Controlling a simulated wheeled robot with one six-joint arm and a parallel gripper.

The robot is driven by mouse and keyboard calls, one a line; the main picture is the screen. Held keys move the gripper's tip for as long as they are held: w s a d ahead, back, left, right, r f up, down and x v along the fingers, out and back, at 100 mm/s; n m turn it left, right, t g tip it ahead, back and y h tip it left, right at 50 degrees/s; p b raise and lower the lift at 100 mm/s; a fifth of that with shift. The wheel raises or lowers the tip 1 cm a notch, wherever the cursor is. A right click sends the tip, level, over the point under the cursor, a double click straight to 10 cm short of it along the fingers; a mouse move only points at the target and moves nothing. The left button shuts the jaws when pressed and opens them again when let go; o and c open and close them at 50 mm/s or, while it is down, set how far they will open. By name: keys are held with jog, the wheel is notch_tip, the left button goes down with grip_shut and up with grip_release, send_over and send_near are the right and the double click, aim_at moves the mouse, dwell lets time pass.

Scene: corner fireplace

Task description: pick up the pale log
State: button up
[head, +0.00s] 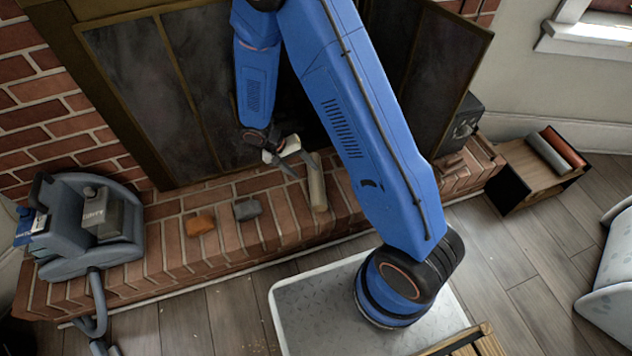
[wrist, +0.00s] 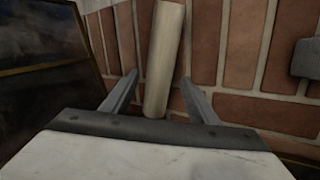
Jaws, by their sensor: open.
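The pale log (head: 317,188) is a light, slim cylinder lying on the brick hearth in front of the fireplace opening. My gripper (head: 297,166) is open and just to the left of the log's upper end in the head view. In the wrist view the log (wrist: 164,60) lies between the two fingers of my gripper (wrist: 160,93), with a gap on both sides. The log's near end reaches close to the gripper's base there. I cannot tell whether any part touches it.
An orange-brown block (head: 200,224) and a grey block (head: 247,209) lie on the hearth (head: 285,213) to the left. A grey-blue machine with a hose (head: 90,225) stands further left. A dark fireplace door (head: 435,75) stands at right. A wooden crate (head: 540,170) sits beyond the hearth's right end.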

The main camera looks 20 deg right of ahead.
aim_at(312, 177)
jog(key=shift+x, duration=3.65)
jog(key=shift+w+a+f, duration=0.1)
jog(key=shift+w, duration=0.1)
jog(key=c, duration=1.2)
